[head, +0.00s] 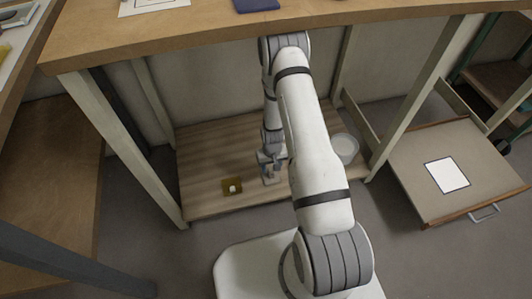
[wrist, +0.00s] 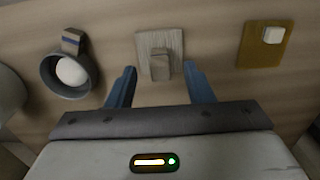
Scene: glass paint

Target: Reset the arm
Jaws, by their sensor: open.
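My arm reaches down under the table to the low wooden shelf (head: 205,150). My gripper (wrist: 160,88) shows two blue fingers, spread apart with nothing held between them. It also shows small in the head view (head: 269,172), partly hidden by my arm. Just beyond the fingertips in the wrist view, a grey-beige block (wrist: 160,67) sits on a pale striped square plate (wrist: 145,42). I cannot tell from the wrist view how far the fingertips are above the shelf.
A mustard square (wrist: 258,52) bears a white block (wrist: 274,34). A grey bowl (wrist: 50,82) holds a white ball (wrist: 71,71); a blue-striped tan block (wrist: 73,36) is at its rim. A white bucket (head: 345,148) stands right. The tabletop (head: 190,32) overhangs; a drawer (head: 410,180) is open.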

